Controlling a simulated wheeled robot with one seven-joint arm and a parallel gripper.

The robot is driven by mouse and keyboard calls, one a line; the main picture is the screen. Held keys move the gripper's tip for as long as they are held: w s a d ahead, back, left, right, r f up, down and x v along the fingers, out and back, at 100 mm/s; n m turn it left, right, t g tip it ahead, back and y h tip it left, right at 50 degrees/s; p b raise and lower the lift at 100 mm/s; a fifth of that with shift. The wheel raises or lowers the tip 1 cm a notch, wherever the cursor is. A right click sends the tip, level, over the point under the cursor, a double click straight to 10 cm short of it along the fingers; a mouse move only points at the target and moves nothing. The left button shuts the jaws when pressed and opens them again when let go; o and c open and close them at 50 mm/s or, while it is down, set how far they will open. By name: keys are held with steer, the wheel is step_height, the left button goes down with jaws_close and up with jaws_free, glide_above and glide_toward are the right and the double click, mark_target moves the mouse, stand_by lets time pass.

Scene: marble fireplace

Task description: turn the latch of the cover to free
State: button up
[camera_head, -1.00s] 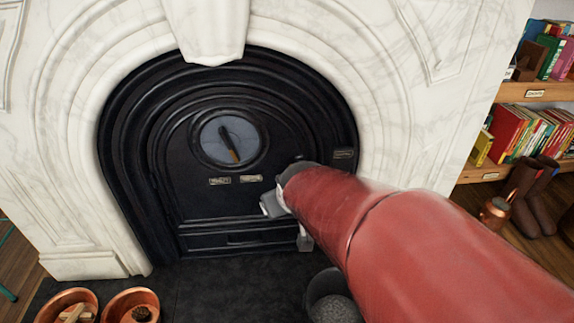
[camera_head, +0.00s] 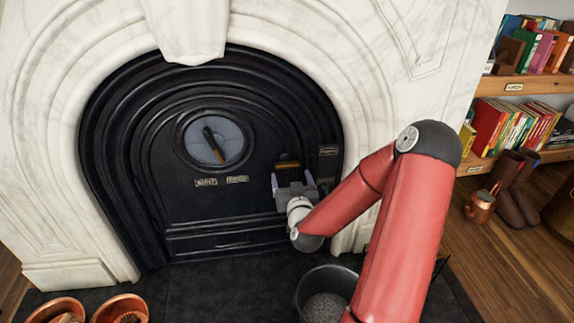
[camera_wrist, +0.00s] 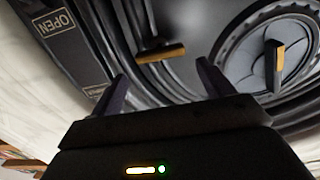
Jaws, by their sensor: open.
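The black arched cover (camera_head: 155,185) fills the fireplace opening. A round grey dial (camera_head: 232,135) on it bears a dark handle with a wood-coloured end (camera_head: 214,146), tilted down to the right. A second wood-tipped handle (camera_head: 288,164) sticks out near the cover's right edge; it also shows in the wrist view (camera_wrist: 160,53). I cannot tell for sure which handle is the latch. My gripper (camera_head: 291,179) is open and empty, just in front of the right handle. In the wrist view this handle lies beyond the gap between my fingertips (camera_wrist: 162,77), lying crosswise, apparently untouched.
A plate reading OPEN (camera_wrist: 58,23) sits beside the right handle. Two small plates (camera_head: 206,182) (camera_head: 237,179) under the dial are too small to read. A dark bucket (camera_head: 325,292) stands below my arm. Copper bowls (camera_head: 119,308) are at the lower left, bookshelves (camera_head: 515,88) at right.

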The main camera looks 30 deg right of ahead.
mark_target(287, 166)
steer(key=x, duration=0.7)
steer(key=shift+w, duration=0.1)
steer(key=shift+c, duration=0.3)
steer(key=c, duration=1)
steer(key=shift+f, duration=0.1)
steer(key=shift+c, duration=0.2)
